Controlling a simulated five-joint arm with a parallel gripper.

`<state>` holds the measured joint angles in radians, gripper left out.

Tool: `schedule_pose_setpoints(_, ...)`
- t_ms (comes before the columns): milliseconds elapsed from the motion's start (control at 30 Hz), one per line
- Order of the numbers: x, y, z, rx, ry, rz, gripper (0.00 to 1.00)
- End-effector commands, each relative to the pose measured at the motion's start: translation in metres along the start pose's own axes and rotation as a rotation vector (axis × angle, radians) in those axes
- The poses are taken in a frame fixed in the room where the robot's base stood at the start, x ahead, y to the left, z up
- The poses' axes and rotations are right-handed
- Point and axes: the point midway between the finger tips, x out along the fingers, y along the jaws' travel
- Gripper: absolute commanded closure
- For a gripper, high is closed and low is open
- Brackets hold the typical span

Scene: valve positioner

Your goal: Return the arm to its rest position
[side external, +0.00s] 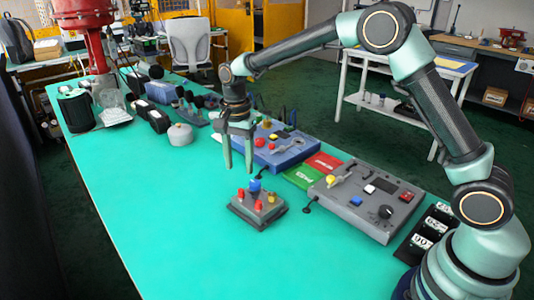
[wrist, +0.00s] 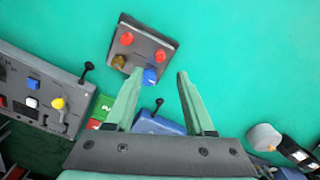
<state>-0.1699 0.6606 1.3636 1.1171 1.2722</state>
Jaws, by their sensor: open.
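My gripper (side external: 238,160) hangs from the arm, pointing down, above the green table (side external: 150,235). Its two fingers are apart with nothing between them. A small grey box (side external: 245,213) with red knobs and a blue knob (side external: 254,186) stands on the table just below and in front of the fingertips. In the wrist view the fingers (wrist: 155,90) are spread, and the small box (wrist: 130,62) lies beyond their tips, with the blue knob (wrist: 150,75) closest to the gap. The fingers look apart from the box.
A blue control box (side external: 278,150) and a grey control box (side external: 365,200) stand right of the gripper, with red and green pads (side external: 312,170) between them. Black devices and a grey round part (side external: 180,135) stand further back. The table's left front is clear.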

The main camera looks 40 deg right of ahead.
Motion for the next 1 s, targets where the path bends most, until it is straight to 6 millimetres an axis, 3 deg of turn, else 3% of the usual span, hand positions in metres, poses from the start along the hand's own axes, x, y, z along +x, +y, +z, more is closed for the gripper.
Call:
schedule_pose_setpoints(200, -0.034, -0.001, 0.0, 0.0, 0.001, -0.003, 0.46)
schedule_pose_setpoints(467, -0.056, 0.007, -0.002, -0.04, 0.007, -0.02, 0.46)
schedule_pose_setpoints(700, -0.104, 0.051, -0.005, -0.265, 0.059, -0.114, 0.46)
schedule_pose_setpoints(1000, -0.139, 0.124, 0.0, -0.591, 0.178, -0.215, 0.46)
